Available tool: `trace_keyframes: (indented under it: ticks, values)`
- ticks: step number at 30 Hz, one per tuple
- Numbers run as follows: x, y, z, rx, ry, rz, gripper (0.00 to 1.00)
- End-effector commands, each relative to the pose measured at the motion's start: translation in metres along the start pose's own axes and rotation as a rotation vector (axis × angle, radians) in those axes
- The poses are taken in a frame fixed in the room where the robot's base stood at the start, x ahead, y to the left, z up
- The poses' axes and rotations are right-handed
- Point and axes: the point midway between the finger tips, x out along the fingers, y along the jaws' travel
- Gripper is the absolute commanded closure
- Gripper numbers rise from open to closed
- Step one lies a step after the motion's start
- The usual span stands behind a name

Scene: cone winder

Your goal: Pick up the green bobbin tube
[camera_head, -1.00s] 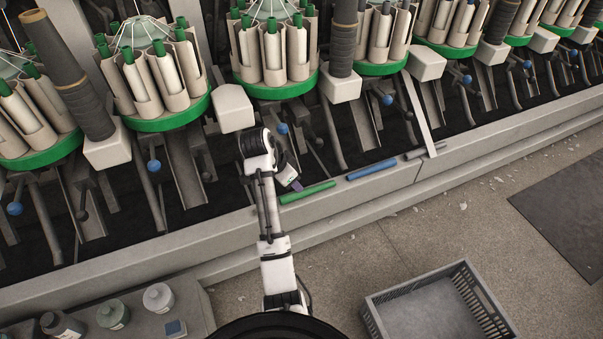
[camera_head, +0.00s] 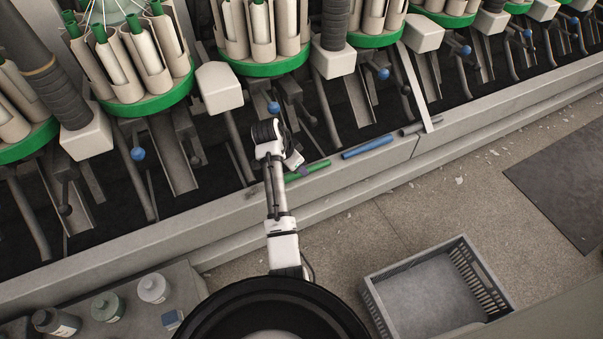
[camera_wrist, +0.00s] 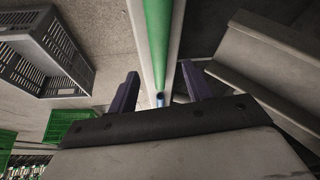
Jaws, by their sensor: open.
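The green bobbin tube (camera_head: 312,169) lies on the pale ledge along the front of the machine. In the wrist view the green tube (camera_wrist: 158,40) runs lengthwise in line with the gap between the two dark fingers of my gripper (camera_wrist: 160,86). The fingers are apart, with nothing held between them. How far they are above the tube I cannot tell.
A blue tube (camera_head: 367,147) and a grey tube (camera_head: 421,126) lie farther right on the ledge, near a slanted pale bar (camera_head: 416,88). A grey crate (camera_head: 482,278) stands on the floor.

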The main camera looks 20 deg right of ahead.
Motion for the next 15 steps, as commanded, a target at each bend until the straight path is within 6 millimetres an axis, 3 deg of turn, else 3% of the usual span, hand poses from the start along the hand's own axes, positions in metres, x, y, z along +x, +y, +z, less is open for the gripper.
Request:
trace_keyframes:
  ticks: [3,7,15]
  values:
    - [0.023,0.002,0.002,0.001,-0.002,0.004,0.5]
    - [0.039,0.002,0.002,0.001,-0.002,0.003,0.5]
    - [0.044,0.001,0.001,0.001,-0.001,0.0,0.5]
